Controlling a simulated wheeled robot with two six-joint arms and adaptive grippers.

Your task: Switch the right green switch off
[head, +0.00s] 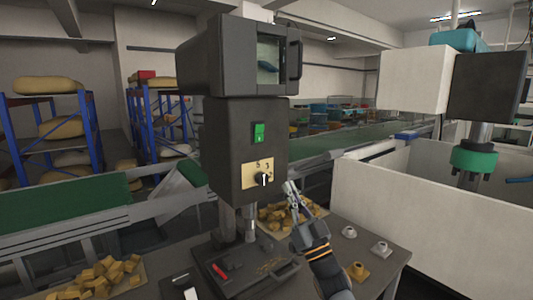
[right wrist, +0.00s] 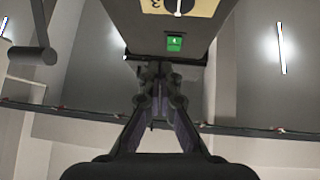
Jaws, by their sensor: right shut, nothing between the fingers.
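The green switch (head: 259,133) is a small upright rocker on the front of a dark grey machine column (head: 222,150). It looks bright green with a small pale mark near its lower end. It also shows in the right wrist view (right wrist: 174,42), beyond the fingertips and below the dial there. I see only one green switch. My right gripper (head: 289,187) is shut and empty, in front of the column, lower than the switch and to its right. A gap shows between the fingertips and the switch. My left gripper is not in view.
A dial on a tan plate (head: 250,177) sits under the switch, close to my right gripper. A dark box with a window (head: 240,55) tops the column. Yellow-brown blocks (head: 100,277) lie on the table. A white-walled enclosure (head: 420,215) stands at right.

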